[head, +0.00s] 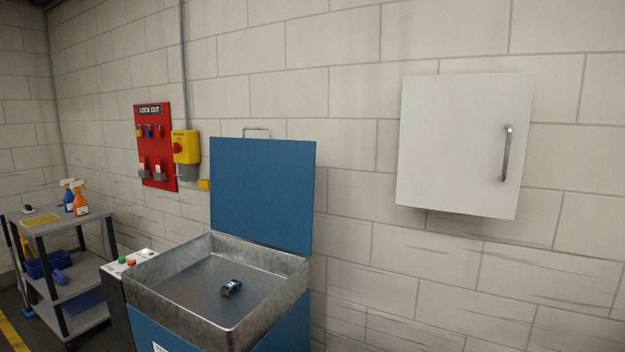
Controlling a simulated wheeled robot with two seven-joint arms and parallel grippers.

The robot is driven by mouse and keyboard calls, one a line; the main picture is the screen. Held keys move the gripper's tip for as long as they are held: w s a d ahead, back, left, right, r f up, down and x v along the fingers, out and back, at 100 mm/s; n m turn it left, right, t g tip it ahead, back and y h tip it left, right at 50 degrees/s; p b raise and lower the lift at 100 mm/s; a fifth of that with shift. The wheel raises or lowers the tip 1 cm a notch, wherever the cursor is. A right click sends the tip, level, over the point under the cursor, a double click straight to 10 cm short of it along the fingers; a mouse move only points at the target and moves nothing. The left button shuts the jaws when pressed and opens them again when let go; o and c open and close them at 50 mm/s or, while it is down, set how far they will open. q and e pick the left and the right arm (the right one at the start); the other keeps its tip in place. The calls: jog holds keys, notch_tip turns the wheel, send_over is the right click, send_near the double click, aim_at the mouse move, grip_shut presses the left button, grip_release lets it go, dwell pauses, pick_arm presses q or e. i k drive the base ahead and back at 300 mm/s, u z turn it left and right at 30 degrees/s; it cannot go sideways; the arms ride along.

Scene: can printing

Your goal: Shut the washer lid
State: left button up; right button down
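The washer is a blue cabinet (275,330) with a grey metal basin (280,296) on top. Its blue lid (262,195) stands open, upright along the back of the basin near the wall. A metal handle (256,131) shows at the lid's top edge. A small dark and blue object (231,288) lies on the basin floor. Neither of my grippers is in the head view.
A control box (127,262) with green and red buttons stands left of the basin. A grey cart (62,238) with spray bottles (80,198) is farther left. A red lockout board (155,146) and a white cabinet (464,145) hang on the wall.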

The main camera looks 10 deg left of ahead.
aim_at(262, 190)
jog(key=k, duration=0.5)
jog(key=z, duration=0.95)
jog(key=i, duration=0.8)
jog(key=u, duration=1.9)
